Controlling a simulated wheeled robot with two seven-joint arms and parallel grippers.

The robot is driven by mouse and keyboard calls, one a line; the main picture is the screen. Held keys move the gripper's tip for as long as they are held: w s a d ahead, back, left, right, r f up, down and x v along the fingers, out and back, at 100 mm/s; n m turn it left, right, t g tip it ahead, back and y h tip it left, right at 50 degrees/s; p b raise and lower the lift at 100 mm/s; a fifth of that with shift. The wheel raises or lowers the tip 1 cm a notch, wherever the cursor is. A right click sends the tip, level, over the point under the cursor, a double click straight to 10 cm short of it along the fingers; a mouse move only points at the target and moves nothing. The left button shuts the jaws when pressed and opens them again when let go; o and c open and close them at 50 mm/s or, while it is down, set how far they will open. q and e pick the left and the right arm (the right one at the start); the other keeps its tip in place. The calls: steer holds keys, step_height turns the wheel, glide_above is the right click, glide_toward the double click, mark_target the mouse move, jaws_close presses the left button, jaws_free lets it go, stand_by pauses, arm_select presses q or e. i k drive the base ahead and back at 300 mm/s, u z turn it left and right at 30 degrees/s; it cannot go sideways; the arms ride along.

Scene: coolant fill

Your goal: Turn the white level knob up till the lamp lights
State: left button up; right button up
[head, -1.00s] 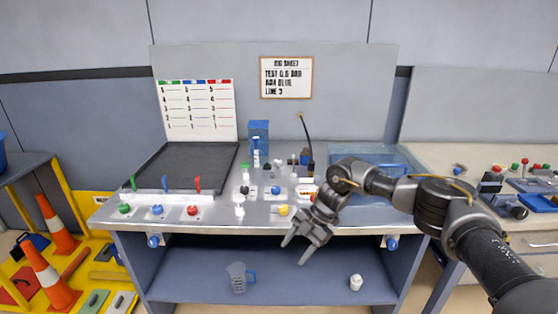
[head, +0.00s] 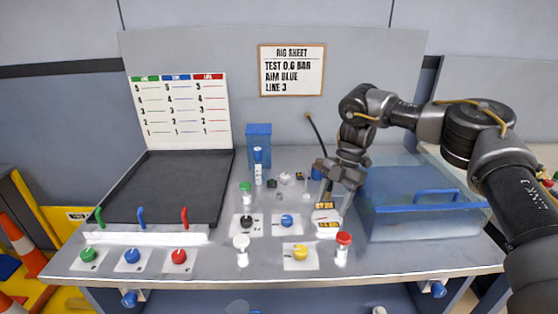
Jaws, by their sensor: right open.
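My right gripper (head: 334,206) is open, with its fingers pointing down over the right part of the bench top. A small white piece that looks like the white level knob (head: 325,216) sits just below and between the fingertips, on a plate with small dark and orange labels. I cannot tell whether the fingers touch it. The gripper hides part of the area behind it. No lit lamp can be made out. My left gripper is out of view.
Near the fingers are a red-capped bottle (head: 343,250), a yellow knob (head: 300,252), a blue knob (head: 287,221) and a black knob (head: 247,222). A blue clear bin (head: 420,215) stands at right. A dark tray (head: 165,185) and a white-capped bottle (head: 241,252) are further left.

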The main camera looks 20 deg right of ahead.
mark_target(284, 177)
steer(key=i, duration=1.1)
